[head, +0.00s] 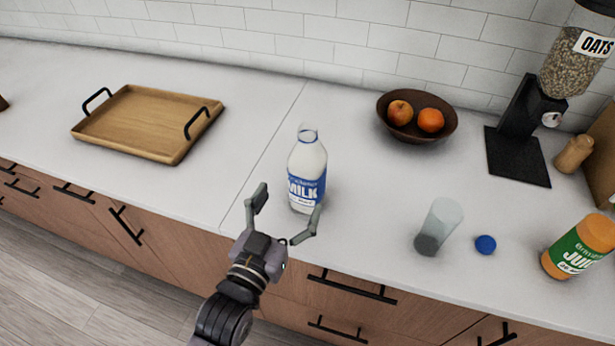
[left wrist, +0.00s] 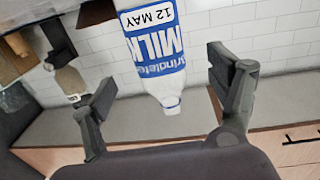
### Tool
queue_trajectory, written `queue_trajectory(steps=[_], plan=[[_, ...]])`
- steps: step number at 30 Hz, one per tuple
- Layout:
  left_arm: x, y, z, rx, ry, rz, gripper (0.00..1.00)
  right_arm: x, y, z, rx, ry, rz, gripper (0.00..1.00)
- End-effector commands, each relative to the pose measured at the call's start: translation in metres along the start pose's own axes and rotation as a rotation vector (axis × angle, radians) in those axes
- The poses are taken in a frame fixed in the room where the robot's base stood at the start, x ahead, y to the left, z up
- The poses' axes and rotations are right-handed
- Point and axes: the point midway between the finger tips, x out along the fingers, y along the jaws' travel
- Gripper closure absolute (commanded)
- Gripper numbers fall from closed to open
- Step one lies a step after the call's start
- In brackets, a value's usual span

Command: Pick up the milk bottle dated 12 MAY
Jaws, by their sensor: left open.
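The milk bottle (head: 307,172) stands upright on the white counter, with a blue and white MILK label. In the left wrist view the bottle (left wrist: 155,52) appears upside down, and its label reads 12 MAY. My left gripper (head: 287,213) is open in front of the bottle, its fingers apart. One finger is to the left of the bottle and the other is near its lower right side. In the left wrist view the bottle shows between the two open fingers (left wrist: 165,88). I cannot tell whether either finger touches it. My right gripper is not in view.
A wooden tray (head: 140,147) with black handles lies at the left. A fruit bowl (head: 417,133) stands behind right. An oats dispenser (head: 520,125) stands further back.

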Motion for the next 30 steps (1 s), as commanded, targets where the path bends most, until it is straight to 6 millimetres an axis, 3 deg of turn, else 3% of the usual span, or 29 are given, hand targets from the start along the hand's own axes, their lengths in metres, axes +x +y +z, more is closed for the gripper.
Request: queue_trajectory(steps=[4, 13, 21, 30], plan=[[0.025, 0.000, 0.001, 0.000, 0.003, 0.000, 0.19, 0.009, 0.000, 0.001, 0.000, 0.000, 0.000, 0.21], [0.045, 0.001, 0.000, 0.000, 0.001, 0.000, 0.19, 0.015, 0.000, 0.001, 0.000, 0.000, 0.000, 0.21], [0.081, 0.003, -0.003, 0.001, 0.001, 0.000, 0.19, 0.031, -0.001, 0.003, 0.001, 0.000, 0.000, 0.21], [0.091, 0.003, -0.005, 0.000, -0.001, 0.000, 0.19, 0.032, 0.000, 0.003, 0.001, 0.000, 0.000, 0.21]])
